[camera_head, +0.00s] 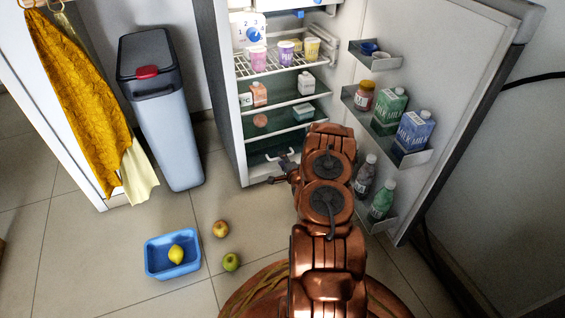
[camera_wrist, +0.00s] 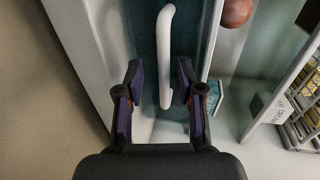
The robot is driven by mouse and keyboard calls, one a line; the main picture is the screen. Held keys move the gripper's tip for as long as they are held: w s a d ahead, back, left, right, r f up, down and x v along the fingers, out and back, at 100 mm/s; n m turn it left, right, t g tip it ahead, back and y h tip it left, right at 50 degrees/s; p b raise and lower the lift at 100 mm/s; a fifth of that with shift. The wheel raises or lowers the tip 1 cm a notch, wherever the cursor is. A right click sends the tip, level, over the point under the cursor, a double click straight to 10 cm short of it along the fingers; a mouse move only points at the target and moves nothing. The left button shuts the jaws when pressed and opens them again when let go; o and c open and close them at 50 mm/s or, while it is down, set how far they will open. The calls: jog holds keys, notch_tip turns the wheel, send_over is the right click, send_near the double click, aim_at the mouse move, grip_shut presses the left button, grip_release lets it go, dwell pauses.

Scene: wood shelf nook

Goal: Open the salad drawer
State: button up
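The salad drawer (camera_head: 262,160) is the dark greenish compartment at the bottom of the open fridge. It looks shut. Its white bar handle (camera_head: 281,155) shows just above my gripper (camera_head: 283,172). In the wrist view the handle (camera_wrist: 165,50) runs up the picture in front of the teal drawer front (camera_wrist: 142,30). My gripper (camera_wrist: 160,88) is open, with one dark finger on each side of the handle's lower part. A gap shows on both sides, and I see no contact. My arm hides the right part of the drawer in the head view.
The fridge door (camera_head: 455,100) stands wide open at right, its racks holding bottles and cartons. Shelves above the drawer hold cups and cartons. A grey bin (camera_head: 165,120) stands left. A blue tub (camera_head: 172,270) and two fruits (camera_head: 220,229) lie on the floor.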

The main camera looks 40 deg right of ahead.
jog(key=shift+c, duration=0.4)
grip_shut()
jog(key=shift+s+f, duration=0.1)
jog(key=shift+f, duration=0.05)
